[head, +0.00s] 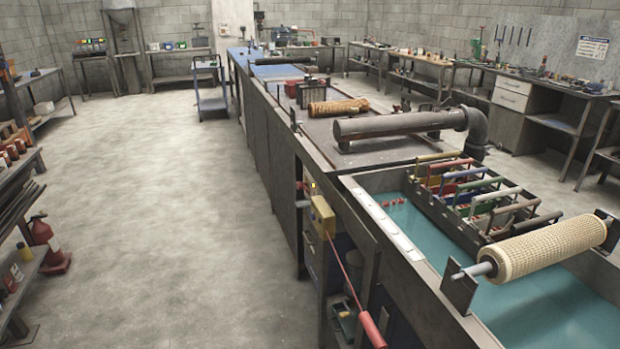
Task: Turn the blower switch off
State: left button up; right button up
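Neither of my grippers shows in the head view. On the left-facing side of the long bench is a yellow box (322,216). A thin red rod slopes down from it to a thick red grip (373,329) near the bottom edge. Just above the box are a small bright yellow square (313,185) and small red parts (299,185). I cannot tell which of these is the blower switch, or whether it is on or off.
The long bench (268,150) runs away from me, with a wide grey pipe (395,126) on top. A tank of teal liquid (545,312) and a woven mesh tube (545,248) are at the right. Open concrete floor (170,190) lies left; a fire extinguisher (41,231) stands by the left shelves.

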aim_at(300, 185)
jog(key=i+l, duration=0.1)
jog(key=i, duration=0.25)
jog(key=i+j+z, duration=0.1)
jog(key=z, duration=0.25)
jog(key=i+j+z, duration=0.1)
jog(key=z, duration=0.25)
jog(key=i+j+z, duration=0.3)
jog(key=j, duration=0.35)
jog(key=i+j+z, duration=0.15)
jog(key=i+j, duration=0.3)
jog(key=j, duration=0.2)
jog(key=i+j, duration=0.15)
jog(key=j, duration=0.15)
jog(key=i+j, duration=0.1)
jog(key=j, duration=0.25)
jog(key=i+j, duration=0.15)
jog(key=j, duration=0.15)
jog(key=i+j+z, duration=0.1)
jog(key=j, duration=0.25)
